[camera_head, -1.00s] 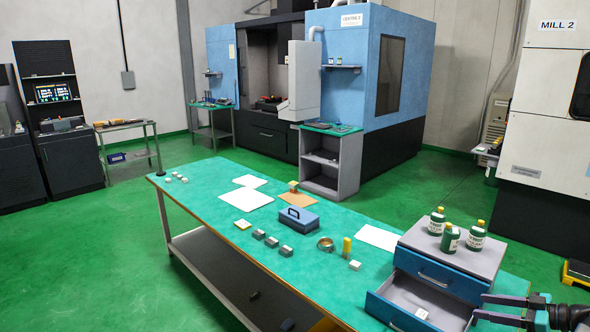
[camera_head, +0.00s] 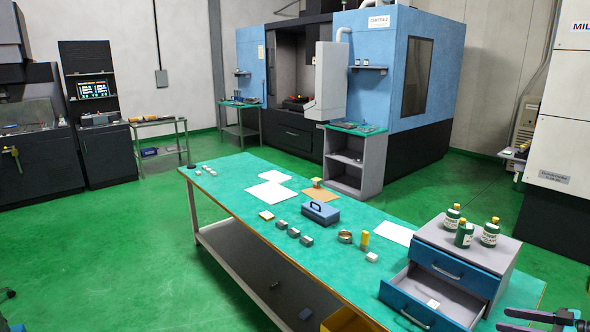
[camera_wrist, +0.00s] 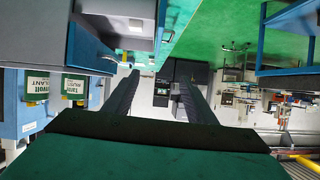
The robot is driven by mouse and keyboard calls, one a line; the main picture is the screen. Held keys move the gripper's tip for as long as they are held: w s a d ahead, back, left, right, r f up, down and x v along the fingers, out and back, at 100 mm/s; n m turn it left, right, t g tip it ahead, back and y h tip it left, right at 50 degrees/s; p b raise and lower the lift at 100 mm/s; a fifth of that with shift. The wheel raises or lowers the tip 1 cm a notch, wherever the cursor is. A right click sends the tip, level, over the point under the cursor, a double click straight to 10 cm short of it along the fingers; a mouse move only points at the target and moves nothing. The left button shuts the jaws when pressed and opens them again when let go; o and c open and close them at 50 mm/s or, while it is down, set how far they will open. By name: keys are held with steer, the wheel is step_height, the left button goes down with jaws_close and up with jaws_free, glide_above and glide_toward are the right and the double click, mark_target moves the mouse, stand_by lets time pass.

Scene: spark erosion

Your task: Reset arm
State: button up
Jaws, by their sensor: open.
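My gripper (camera_head: 532,322) shows at the lower right edge of the camera_head view, beside the drawer cabinet, its dark fingers apart. In the camera_wrist view the two dark fingers of my gripper (camera_wrist: 153,98) reach forward with a gap between them and nothing held. The wrist picture looks turned on its side or upside down. The rest of my arm is cut off by the frame.
A grey and blue drawer cabinet (camera_head: 470,240) with its lower drawer (camera_head: 425,300) pulled open stands at the near end of the green workbench (camera_head: 228,178). Several green bottles (camera_head: 464,234) stand on it. A blue box (camera_head: 320,212) sits mid-bench. Green floor (camera_head: 110,250) is open at left.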

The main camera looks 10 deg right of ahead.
steer(key=w+a+f+m+g, duration=0.1)
steer(key=w+a+f+g, duration=0.1)
steer(key=w+a+f, duration=0.45)
steer(key=w+a+f+m+g, duration=0.1)
steer(key=a+f+m+g, duration=0.2)
steer(key=a, duration=0.7)
steer(key=w+a+f+g, duration=0.2)
steer(key=w+a+f, duration=0.2)
steer(key=a+f, duration=0.3)
steer(key=s+a+f+m+g+h, duration=0.15)
steer(key=a+f+h, duration=0.3)
steer(key=a, duration=0.85)
steer(key=s+a+f+m+g+h, duration=0.1)
steer(key=s+a+f+g+h, duration=0.15)
steer(key=a+f, duration=0.75)
steer(key=s+a+f+g+b, duration=0.3)
steer(key=s+f+b, duration=0.7)
steer(key=s+f, duration=1.4)
steer(key=s+g, duration=0.1)
steer(key=g, duration=0.1)
steer(key=shift+f+g, duration=0.3)
steer(key=shift+f, duration=0.05)
